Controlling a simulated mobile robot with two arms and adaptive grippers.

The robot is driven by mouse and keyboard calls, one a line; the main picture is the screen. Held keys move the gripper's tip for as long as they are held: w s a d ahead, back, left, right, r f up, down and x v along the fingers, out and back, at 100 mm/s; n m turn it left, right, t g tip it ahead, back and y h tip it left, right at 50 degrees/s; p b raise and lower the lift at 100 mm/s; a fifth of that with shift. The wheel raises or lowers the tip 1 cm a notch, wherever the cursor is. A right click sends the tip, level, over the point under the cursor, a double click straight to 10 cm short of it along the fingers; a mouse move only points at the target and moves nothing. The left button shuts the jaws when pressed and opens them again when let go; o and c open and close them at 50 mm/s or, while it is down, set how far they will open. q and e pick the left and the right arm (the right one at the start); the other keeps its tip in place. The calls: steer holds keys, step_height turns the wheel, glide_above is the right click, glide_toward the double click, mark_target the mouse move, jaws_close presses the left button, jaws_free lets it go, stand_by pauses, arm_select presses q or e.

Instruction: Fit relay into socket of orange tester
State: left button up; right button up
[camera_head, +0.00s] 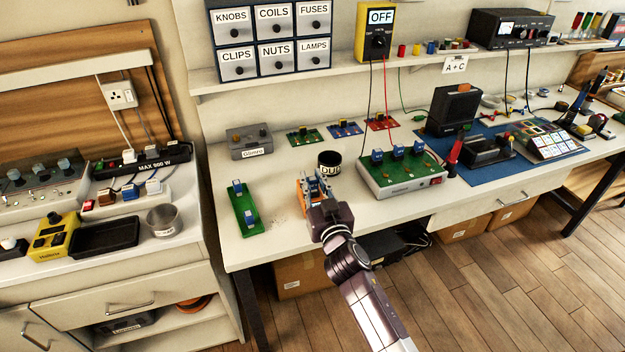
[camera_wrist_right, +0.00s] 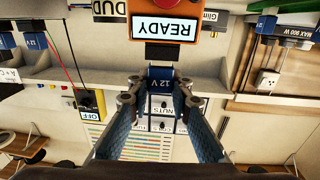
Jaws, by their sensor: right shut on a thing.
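My right gripper (camera_head: 318,187) is over the orange tester (camera_head: 301,190) near the front edge of the bench. In the right wrist view, the gripper (camera_wrist_right: 160,92) is shut on a blue relay (camera_wrist_right: 160,76) marked 12 V. The orange tester (camera_wrist_right: 203,44) is just beyond the relay, with a READY sign (camera_wrist_right: 165,27) and a dark piece, perhaps the socket (camera_wrist_right: 163,51), close to the relay. I cannot tell whether the relay touches it. In the head view, the gripper hides much of the tester. My left gripper is not in view.
A green tray (camera_head: 238,222) with blue relays stands left of the tester. A black DUD cup (camera_head: 329,168) stands close behind. A grey unit (camera_head: 399,187) with a green board and several blue relays is to the right. A grey Glimro box (camera_head: 250,144) is behind.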

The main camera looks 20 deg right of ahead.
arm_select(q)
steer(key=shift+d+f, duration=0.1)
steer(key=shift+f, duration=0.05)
arm_select(e)
steer(key=shift+f, duration=0.2)
steer(key=shift+f, duration=0.1)
steer(key=o, duration=1)
steer(key=shift+c, duration=0.2)
steer(key=shift+o, duration=0.3)
steer(key=shift+s, duration=0.15)
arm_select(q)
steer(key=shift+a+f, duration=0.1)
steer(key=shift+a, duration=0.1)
arm_select(e)
steer(key=s, duration=0.7)
steer(key=shift+s, duration=0.4)
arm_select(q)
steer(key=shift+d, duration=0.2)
arm_select(e)
steer(key=shift+a, duration=0.1)
